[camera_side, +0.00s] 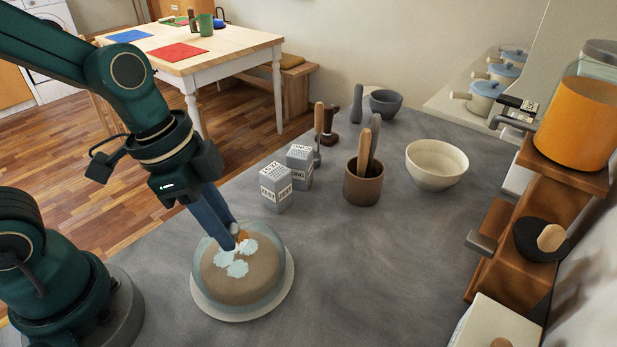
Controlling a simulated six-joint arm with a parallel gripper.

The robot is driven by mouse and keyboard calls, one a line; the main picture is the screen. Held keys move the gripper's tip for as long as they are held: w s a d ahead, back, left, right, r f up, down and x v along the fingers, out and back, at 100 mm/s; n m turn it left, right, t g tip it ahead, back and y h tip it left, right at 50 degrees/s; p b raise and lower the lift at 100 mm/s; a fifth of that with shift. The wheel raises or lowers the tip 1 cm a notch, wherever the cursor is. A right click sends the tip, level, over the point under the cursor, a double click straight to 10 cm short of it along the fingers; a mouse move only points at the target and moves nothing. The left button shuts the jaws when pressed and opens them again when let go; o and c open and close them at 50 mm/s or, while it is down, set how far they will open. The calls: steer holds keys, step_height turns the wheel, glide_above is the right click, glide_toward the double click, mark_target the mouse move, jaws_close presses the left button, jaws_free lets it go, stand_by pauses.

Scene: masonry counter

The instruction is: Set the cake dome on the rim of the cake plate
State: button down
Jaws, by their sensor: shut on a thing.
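The clear, bluish cake dome (277,268) is at the lower middle of the side view, around a brown cake (243,289) with pale patches. The pale cake plate (241,318) lies beneath on the grey counter, its rim showing around the dome. My gripper (238,236) points down above the dome and is shut on its small orange-brown knob. The dome looks about level and roughly centred over the plate. I cannot tell whether its lower edge touches the rim or is slightly above it.
A brown utensil crock (364,184) and a cream bowl (437,164) are farther back. Wooden shelving (510,245) lines the right side. The counter (370,275) right of the plate is clear.

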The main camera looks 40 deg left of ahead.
steer(key=c, duration=0.6)
jaws_free()
steer(key=shift+f, duration=0.1)
steer(key=shift+v, duration=2.6)
steer(key=shift+r, duration=0.3)
steer(key=a+n+t, duration=0.1)
steer(key=n, duration=0.2)
steer(key=s+a+n+t+y, duration=0.1)
steer(key=a+n, duration=0.1)
steer(key=n, duration=0.1)
steer(key=s+a+r+n+t+y, duration=0.1)
steer(key=n, duration=0.2)
steer(key=shift+s+a+r, duration=0.1)
steer(key=shift+s+a, duration=0.05)
steer(key=shift+s, duration=0.1)
